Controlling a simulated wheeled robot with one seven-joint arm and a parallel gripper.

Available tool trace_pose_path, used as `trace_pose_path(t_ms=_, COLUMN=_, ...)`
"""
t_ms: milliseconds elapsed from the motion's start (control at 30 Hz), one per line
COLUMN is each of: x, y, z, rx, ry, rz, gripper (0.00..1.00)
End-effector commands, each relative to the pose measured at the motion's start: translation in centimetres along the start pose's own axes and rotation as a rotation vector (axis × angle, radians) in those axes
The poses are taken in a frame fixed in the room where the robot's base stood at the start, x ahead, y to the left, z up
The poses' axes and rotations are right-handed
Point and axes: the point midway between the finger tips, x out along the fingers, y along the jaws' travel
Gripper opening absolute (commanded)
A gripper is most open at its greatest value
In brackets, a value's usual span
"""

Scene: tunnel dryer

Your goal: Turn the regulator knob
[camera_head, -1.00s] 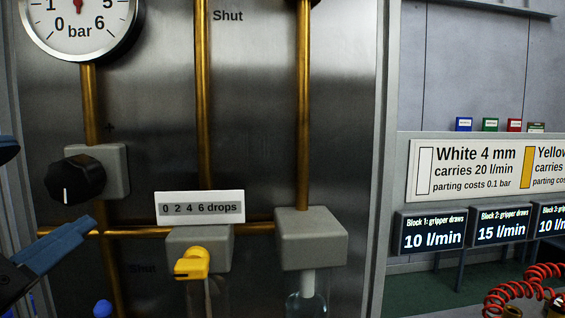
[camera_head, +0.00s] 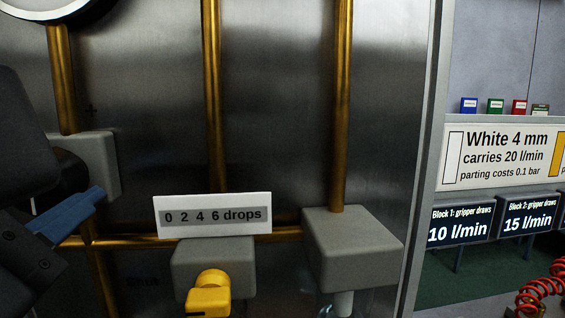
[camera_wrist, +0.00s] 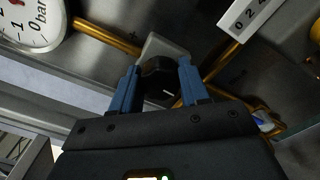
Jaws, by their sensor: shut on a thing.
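The black regulator knob (camera_wrist: 158,82) sits on a grey block (camera_wrist: 165,45) on the metal panel, with a white mark on its face. My gripper (camera_wrist: 157,78) has its two blue fingers on either side of the knob, shut on it. In the head view the knob (camera_head: 69,170) is mostly hidden behind my arm, and one blue finger (camera_head: 68,214) shows below it. The pressure gauge (camera_wrist: 30,22) shows in part at the upper left of the wrist view; its needle reading is cut off.
Brass pipes (camera_head: 212,95) run along the panel. A yellow knob (camera_head: 210,293) sits right of my gripper under a drops scale (camera_head: 213,215). Another grey block (camera_head: 352,248) stands further right. A red coiled hose (camera_head: 540,290) lies at the lower right.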

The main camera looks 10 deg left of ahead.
Motion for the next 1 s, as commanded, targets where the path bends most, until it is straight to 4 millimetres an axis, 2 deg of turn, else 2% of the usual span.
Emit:
trace_pose_path(t_ms=33, x=0.01, y=-0.05, z=0.0, rx=0.0, ry=0.0, rz=-0.002, gripper=0.36)
trace_pose_path(t_ms=267, x=0.02, y=-0.08, z=0.0, rx=0.0, ry=0.0, rz=-0.002, gripper=0.14)
trace_pose_path(t_ms=667, x=0.05, y=0.04, z=0.16, rx=-0.086, ry=0.001, rz=-0.006, gripper=0.14)
trace_pose_path(t_ms=1000, x=0.06, y=0.34, z=0.38, rx=-0.36, ry=0.009, rz=-0.016, gripper=0.14)
